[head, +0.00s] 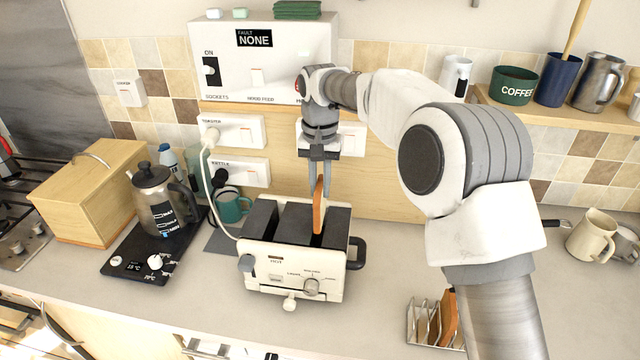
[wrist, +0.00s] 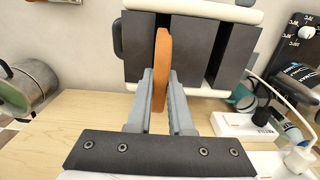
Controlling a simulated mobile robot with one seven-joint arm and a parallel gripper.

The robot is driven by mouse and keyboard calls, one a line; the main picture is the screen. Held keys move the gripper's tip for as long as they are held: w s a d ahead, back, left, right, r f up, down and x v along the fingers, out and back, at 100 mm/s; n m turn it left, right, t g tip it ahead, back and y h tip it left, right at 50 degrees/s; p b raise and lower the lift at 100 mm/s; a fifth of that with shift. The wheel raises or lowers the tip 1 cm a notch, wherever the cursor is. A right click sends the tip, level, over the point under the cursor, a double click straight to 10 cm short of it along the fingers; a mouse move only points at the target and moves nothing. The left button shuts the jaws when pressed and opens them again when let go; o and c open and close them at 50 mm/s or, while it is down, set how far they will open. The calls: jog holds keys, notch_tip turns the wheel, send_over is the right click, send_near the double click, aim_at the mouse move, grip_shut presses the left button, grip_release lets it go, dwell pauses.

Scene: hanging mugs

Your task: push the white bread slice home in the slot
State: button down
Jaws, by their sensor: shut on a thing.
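The bread slice (head: 318,208) shows its orange-brown crust edge-on and stands upright at the right-hand slot of the toaster. It also shows in the wrist view (wrist: 163,50). My gripper (head: 320,178) points down from above and is shut on the slice's upper part, one finger on each side in the wrist view (wrist: 160,85). The cream toaster (head: 262,262) has dark grey top blocks with slots between them. The slice's lower part is hidden by the toaster, so I cannot tell how deep it sits.
A toast rack (head: 422,328) with brown slices stands at the front right. A kettle (head: 155,195) and a teal mug (head: 232,207) stand left of the toaster. A white cord (head: 212,190) runs down beside it. A cream mug (head: 592,235) stands far right.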

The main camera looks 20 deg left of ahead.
jog(key=shift+f+b, duration=2.35)
jog(key=shift+f, duration=1.9)
jog(key=c, duration=0.7)
grip_release()
jog(key=shift+c, duration=0.2)
jog(key=shift+r, duration=0.1)
notch_tip(320, 180, up, 17)
jog(key=shift+r+p, duration=0.2)
jog(key=shift+p, duration=0.65)
